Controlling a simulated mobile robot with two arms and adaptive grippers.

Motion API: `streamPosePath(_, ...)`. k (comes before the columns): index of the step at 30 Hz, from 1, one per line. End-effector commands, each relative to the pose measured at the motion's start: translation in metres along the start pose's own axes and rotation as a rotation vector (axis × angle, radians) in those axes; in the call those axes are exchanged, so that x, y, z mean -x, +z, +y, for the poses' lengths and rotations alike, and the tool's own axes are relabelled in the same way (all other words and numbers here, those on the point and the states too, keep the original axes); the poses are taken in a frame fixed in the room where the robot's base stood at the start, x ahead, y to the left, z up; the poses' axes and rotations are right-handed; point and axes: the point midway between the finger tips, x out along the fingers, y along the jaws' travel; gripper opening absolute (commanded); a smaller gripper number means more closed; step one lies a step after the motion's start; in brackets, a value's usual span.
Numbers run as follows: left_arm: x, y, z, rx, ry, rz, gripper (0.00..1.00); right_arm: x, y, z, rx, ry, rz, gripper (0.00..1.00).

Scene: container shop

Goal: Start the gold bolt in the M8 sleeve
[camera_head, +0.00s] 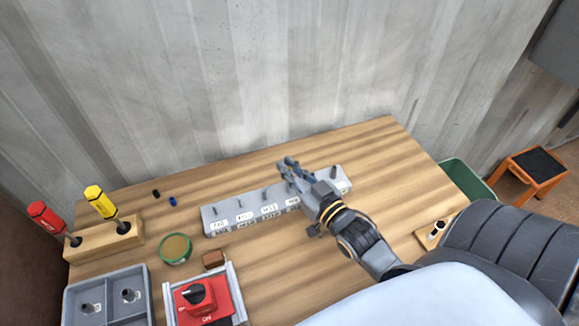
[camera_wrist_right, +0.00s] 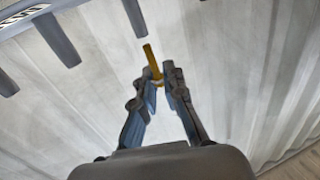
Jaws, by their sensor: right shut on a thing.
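My right gripper (camera_head: 289,168) is above the far side of a long grey block (camera_head: 228,228) with a row of short upright posts and white labels. The labels are too small to read surely, so I cannot tell which position is M8. In the right wrist view, my right gripper (camera_wrist_right: 164,84) is shut on the gold bolt (camera_wrist_right: 151,58). The bolt sticks out past the fingertips, its free end close to a dark post (camera_wrist_right: 134,16) but seemingly apart from it. In the head view the bolt cannot be made out. My left gripper is not in view.
Red (camera_head: 46,218) and yellow (camera_head: 100,202) screwdrivers stand in a wooden holder at left. A green round tin (camera_head: 175,249), a grey tray (camera_head: 72,300) and a red switch box (camera_head: 202,303) are in front. A green bin (camera_head: 466,176) stands right of the table.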

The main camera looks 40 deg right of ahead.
Motion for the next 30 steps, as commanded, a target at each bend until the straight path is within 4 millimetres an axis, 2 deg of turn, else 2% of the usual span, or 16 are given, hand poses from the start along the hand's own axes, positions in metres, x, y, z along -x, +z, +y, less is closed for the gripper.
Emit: streamPosePath(30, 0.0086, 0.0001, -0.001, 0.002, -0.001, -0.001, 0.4, -0.0001, -0.0004, -0.0002, 0.0, 0.0, 0.001, 0.0)
